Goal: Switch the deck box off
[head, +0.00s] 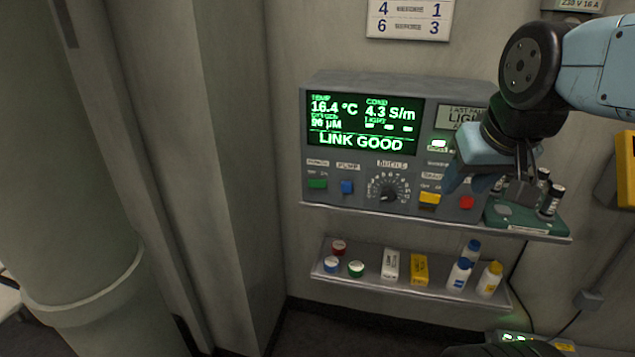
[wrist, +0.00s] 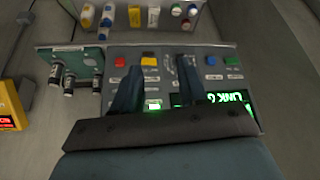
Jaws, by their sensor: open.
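The grey deck box (head: 435,172) stands on a wall shelf in the head view. Its green screen (head: 363,122) is lit and reads "LINK GOOD". Along its lower front are a green switch (head: 317,184), a blue one (head: 347,186), a round dial (head: 388,193), a yellow switch (head: 429,199) and a red one (head: 467,202). My gripper (head: 475,182) is open and empty in front of the box's right part. In the wrist view, my fingers (wrist: 156,80) flank the yellow switch (wrist: 149,61); contact is not visible. Small labels are unreadable.
A green stand with dark vials (head: 550,200) sits right of the box. A lower shelf (head: 345,275) holds small tins, cartons and bottles. A yellow box (head: 627,170) is on the right wall. A thick pipe (head: 70,180) stands at left.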

